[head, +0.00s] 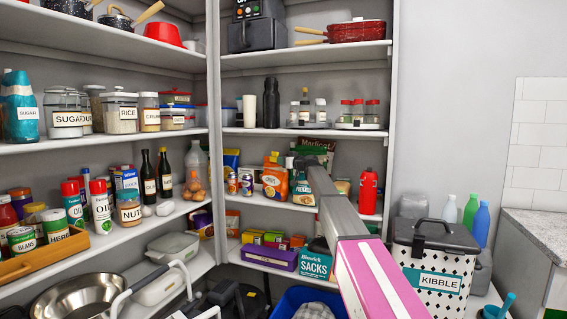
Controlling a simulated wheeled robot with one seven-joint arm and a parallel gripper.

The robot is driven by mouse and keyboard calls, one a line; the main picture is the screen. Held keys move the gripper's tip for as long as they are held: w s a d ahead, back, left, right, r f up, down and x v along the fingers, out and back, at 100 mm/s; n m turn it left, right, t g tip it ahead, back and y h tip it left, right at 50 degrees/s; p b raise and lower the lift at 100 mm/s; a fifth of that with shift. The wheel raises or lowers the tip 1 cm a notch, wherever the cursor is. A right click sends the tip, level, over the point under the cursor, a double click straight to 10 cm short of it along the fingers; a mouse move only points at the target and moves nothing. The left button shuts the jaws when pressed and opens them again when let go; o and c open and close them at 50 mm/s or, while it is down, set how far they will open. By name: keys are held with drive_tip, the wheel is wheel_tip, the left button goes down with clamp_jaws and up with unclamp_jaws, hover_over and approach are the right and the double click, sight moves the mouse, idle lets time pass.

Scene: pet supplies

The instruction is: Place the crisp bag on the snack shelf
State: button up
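My arm reaches from the lower right up to the middle shelf of the back unit. My gripper (297,166) is small and dark at its far end, among packets; its fingers are too hidden to tell whether they are open or shut. An orange bag (275,178) with a pale label is just left of the gripper; contact cannot be told. A dark green packet (316,147) with lettering stands behind. A yellow and blue bag (231,159) stands further left. I cannot tell which is the crisp bag. These packets are on the middle back shelf (262,201), apparently the snack shelf.
Cans (246,183) stand left of the orange bag, and a red bottle (368,190) stands right of my arm. Shelf boards lie close above and below. A kibble bin (433,262) stands at right. The left shelves hold jars, bottles and a steel bowl (78,295).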

drive_tip(key=v, duration=1.2)
drive_tip(key=s+d+f+m+g+h, duration=0.1)
drive_tip(key=s+d+f+g+h, duration=0.1)
drive_tip(key=s+f, duration=0.65)
drive_tip(key=s+d+f+m+g+h, duration=0.15)
drive_tip(key=s+f, duration=0.25)
drive_tip(key=f, duration=1)
drive_tip(key=s+d+f+m+g+h, duration=0.1)
drive_tip(key=s+f+m+g+h, duration=0.15)
drive_tip(key=s+f, duration=0.65)
drive_tip(key=s+d+f+m+g+h, duration=0.2)
drive_tip(key=s+d+f, duration=0.3)
drive_tip(key=s+f, duration=0.5)
drive_tip(key=s+d+f+m+g+h, duration=0.2)
drive_tip(key=s+d+f+g+h, duration=0.2)
drive_tip(key=s+f, duration=0.7)
drive_tip(key=s+d+h, duration=0.1)
drive_tip(key=s+d, duration=0.1)
drive_tip(key=s, duration=0.1)
drive_tip(key=shift+s+d+m, duration=0.25)
drive_tip(key=shift+s+m, duration=0.05)
drive_tip(key=shift+s, duration=0.05)
